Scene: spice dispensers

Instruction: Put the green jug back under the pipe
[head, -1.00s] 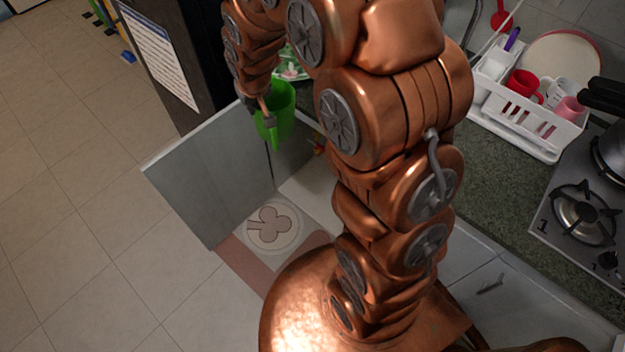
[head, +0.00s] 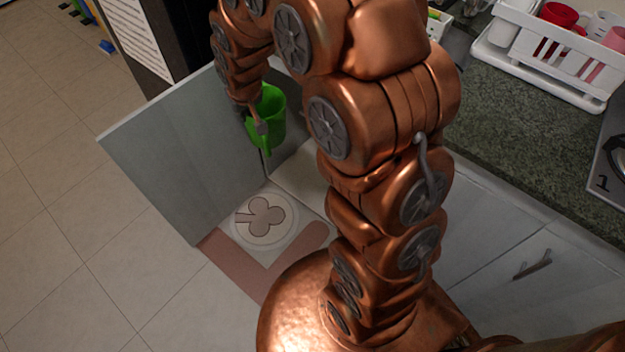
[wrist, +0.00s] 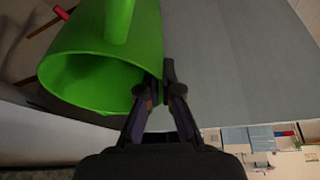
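The green jug (head: 270,112) hangs in the air beside my arm in the head view, in front of an open grey cabinet door (head: 165,150). My gripper (head: 261,128) is at the jug's side. In the wrist view, the jug (wrist: 95,75) fills the upper left with its open mouth facing down and left. My gripper (wrist: 158,90) has its fingers closed on the edge of the jug's wall. The handle shows at the top of the wrist view. I cannot make out the pipe in either view.
A mat with a clover pattern (head: 262,222) lies on the floor below the jug. A dark counter (head: 505,125) on the right carries a white dish rack (head: 555,75) with cups. Part of a stove (head: 612,165) shows at the right edge. Tiled floor at left is open.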

